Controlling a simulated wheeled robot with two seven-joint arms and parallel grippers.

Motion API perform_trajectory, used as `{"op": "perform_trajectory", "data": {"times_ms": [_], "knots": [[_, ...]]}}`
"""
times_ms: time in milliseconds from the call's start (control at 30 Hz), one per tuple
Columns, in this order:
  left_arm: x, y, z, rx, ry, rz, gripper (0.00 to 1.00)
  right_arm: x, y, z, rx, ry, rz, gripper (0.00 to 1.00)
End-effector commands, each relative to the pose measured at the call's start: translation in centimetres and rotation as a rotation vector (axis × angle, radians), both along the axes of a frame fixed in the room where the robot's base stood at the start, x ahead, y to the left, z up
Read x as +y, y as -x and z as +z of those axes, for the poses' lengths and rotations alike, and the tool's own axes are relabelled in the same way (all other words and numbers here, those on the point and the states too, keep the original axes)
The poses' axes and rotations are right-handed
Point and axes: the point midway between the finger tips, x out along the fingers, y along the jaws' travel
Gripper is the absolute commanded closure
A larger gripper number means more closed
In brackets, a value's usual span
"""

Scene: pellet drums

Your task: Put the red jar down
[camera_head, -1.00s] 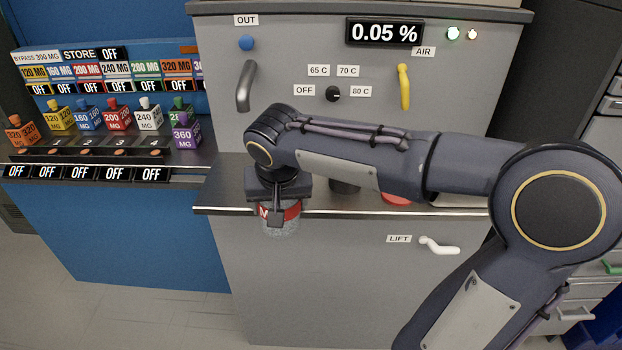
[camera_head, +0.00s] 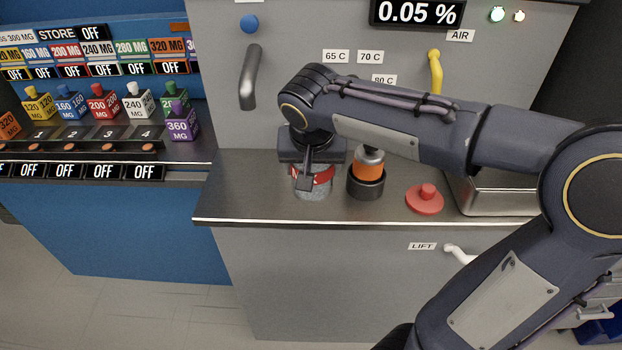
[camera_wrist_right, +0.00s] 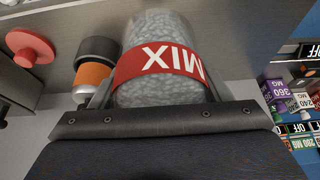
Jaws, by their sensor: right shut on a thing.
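The red jar (camera_head: 325,188) is a clear jar of grey pellets with a red band, upright in the head view at the left part of the steel counter (camera_head: 240,190). My right gripper (camera_head: 309,180) is shut on it from above and behind. In the right wrist view the jar (camera_wrist_right: 160,85) fills the middle, its red band reading MIX. I cannot tell whether its base touches the counter. My left gripper is not in view.
Right of the jar stand an orange-banded container in a dark cup (camera_head: 366,185), a red knobbed lid (camera_head: 425,199) and a metal tray (camera_head: 490,196). Coloured dose blocks, such as the purple one (camera_head: 181,127), stand at left. The counter left of the jar is clear.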

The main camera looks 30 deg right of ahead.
Motion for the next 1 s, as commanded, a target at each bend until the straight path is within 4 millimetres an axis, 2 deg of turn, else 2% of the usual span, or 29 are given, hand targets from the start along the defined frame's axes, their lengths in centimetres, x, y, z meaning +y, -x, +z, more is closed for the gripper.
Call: {"op": "perform_trajectory", "data": {"times_ms": [33, 100, 233, 433, 600, 700, 1000], "knots": [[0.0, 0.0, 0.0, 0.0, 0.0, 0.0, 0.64, -0.3, -0.6, -1.3, 0.008, 0.0, -0.001, 0.64], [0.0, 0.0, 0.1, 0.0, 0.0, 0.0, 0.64, -0.8, -1.6, -2.4, 0.007, 0.0, -0.001, 0.64], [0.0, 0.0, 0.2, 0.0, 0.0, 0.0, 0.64, -1.3, -2.7, -3.9, 0.003, 0.0, 0.001, 0.64], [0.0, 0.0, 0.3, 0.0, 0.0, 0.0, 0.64, -1.8, -3.7, -5.2, 0.003, -0.001, 0.0, 0.64], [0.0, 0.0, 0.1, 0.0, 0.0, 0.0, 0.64, -1.9, -3.9, -7.8, 0.004, 0.001, 0.001, 0.64], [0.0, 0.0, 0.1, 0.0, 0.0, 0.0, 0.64, -1.9, -3.9, -8.5, 0.001, 0.0, 0.001, 0.64], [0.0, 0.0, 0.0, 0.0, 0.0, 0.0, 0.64, -1.8, -3.9, -8.6, 0.0, -0.001, 0.0, 0.64]]}}
